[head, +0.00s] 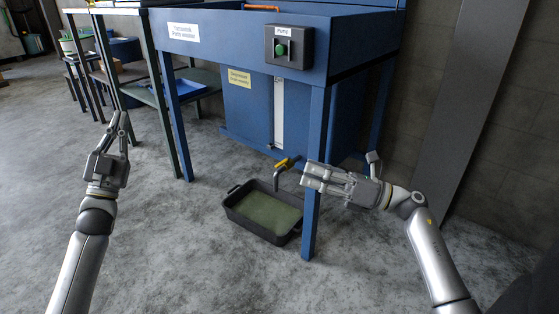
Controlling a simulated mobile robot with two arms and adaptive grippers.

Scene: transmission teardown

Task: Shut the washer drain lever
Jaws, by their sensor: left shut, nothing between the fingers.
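The blue parts washer (245,117) stands at the centre. Its drain lever (282,163) is a small yellow handle low under the tank, on a grey drain pipe (277,178) that bends down over a black pan. The lever is small and I cannot tell its exact angle. My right gripper (305,176) points left beside the washer's front leg, just right of the lever and apparently apart from it. Whether its fingers are parted is unclear. My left gripper (119,121) is shut and empty, far left of the lever, in front of a side table.
The black drain pan (236,214) holds greenish liquid on the concrete floor. The washer's blue front leg (312,222) stands close by my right gripper. A green pump button (281,49) is above. A side table with a blue tray (184,87) stands left. Floor in front is clear.

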